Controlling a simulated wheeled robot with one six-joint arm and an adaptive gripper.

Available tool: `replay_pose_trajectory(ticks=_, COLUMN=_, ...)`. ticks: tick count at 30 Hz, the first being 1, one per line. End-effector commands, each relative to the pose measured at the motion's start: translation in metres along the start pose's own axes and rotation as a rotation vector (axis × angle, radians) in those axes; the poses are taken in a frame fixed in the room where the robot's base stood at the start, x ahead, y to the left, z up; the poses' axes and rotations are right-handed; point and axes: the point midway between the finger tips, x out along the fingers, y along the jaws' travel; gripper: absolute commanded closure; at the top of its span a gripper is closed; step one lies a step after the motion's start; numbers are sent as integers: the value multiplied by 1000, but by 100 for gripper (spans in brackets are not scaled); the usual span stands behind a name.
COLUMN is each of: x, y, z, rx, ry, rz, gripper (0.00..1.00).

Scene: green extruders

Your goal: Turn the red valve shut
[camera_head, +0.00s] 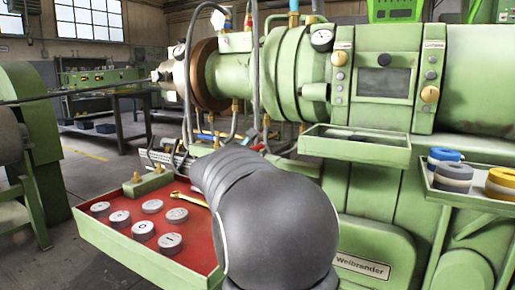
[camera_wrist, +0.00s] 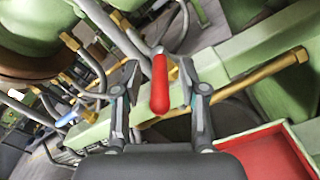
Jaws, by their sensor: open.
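The red valve handle (camera_wrist: 160,84) shows in the wrist view as a rounded red lever on a metal stem. It points down the picture and lies between the two fingers of my gripper (camera_wrist: 159,82). The gripper is open, with a visible gap on each side of the handle. I cannot tell how deep the handle sits between the fingertips.
A green tray with a red bed (camera_head: 190,240) holds several round grey pieces. Brass pipes (camera_wrist: 262,76) and hoses crowd around the handle. The green extruder (camera_head: 465,85) fills the right. A small shelf (camera_head: 355,150) and a side tray with rolls (camera_head: 470,188) jut out.

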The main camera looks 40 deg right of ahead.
Motion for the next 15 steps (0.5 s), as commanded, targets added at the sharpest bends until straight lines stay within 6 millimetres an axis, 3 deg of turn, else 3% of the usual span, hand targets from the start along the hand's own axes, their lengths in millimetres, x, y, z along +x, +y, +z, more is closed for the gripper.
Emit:
replay_pose_trajectory(ticks=6, x=18, y=0, z=0, rx=0, ry=0, rz=-1, gripper=58)
replay_pose_trajectory(ticks=15, x=21, y=0, z=0, rx=1, ry=0, rz=0, gripper=58)
